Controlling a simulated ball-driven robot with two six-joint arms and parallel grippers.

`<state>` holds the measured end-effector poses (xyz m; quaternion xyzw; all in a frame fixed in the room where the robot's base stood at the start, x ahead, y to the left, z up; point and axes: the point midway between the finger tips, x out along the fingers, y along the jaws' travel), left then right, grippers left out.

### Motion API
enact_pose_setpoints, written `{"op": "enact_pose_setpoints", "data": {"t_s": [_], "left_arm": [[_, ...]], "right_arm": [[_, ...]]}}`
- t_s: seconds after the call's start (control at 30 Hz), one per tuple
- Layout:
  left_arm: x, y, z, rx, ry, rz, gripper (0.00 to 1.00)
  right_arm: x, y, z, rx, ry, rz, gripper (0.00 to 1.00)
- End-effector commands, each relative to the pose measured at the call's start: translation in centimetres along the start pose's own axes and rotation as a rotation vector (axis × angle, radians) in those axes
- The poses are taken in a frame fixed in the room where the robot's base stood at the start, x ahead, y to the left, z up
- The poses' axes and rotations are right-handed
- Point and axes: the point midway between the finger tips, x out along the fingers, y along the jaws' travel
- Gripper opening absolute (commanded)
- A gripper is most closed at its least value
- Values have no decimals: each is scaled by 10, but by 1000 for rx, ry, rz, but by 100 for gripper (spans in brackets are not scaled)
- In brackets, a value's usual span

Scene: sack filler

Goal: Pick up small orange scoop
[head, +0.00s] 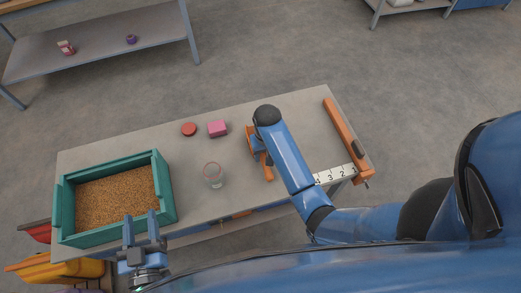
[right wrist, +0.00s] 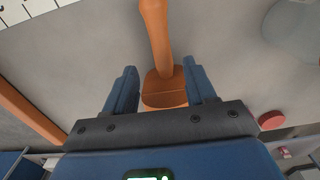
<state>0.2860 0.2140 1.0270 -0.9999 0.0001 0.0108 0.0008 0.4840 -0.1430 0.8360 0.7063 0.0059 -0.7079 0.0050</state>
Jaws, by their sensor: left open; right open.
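The small orange scoop (head: 268,171) lies on the table (head: 203,203), partly hidden under my right arm in the head view. In the right wrist view the orange scoop (right wrist: 162,85) lies between the two blue fingers of my right gripper (right wrist: 161,88), with its handle running up out of the picture. My right gripper is open, with a finger on either side of the scoop; I cannot tell whether they touch it. My left gripper (head: 140,228) is open and empty, at the front edge of the teal bin.
The teal bin (head: 165,187) full of grain stands on the left of the table. A clear glass (head: 213,175), a red disc (head: 189,129) and a pink block (head: 218,128) stand between. A long orange bar (head: 344,133) and a numbered white strip (head: 335,174) lie on the right.

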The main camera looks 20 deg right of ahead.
Motion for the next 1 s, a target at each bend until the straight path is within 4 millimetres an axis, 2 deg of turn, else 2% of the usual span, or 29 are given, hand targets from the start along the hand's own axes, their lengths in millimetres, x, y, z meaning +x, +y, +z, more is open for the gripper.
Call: {"op": "enact_pose_setpoints", "data": {"t_s": [0.27,0.7,1.0], "left_arm": [[0,0,-2,0,0,0,48],[0,0,-6,0,0,0,48],[0,0,-6,0,0,0,48]], "right_arm": [[14,0,0,0,0,0,55],[59,-3,-4,-1,0,0,55],[62,-3,-4,0,2,0,55]]}}
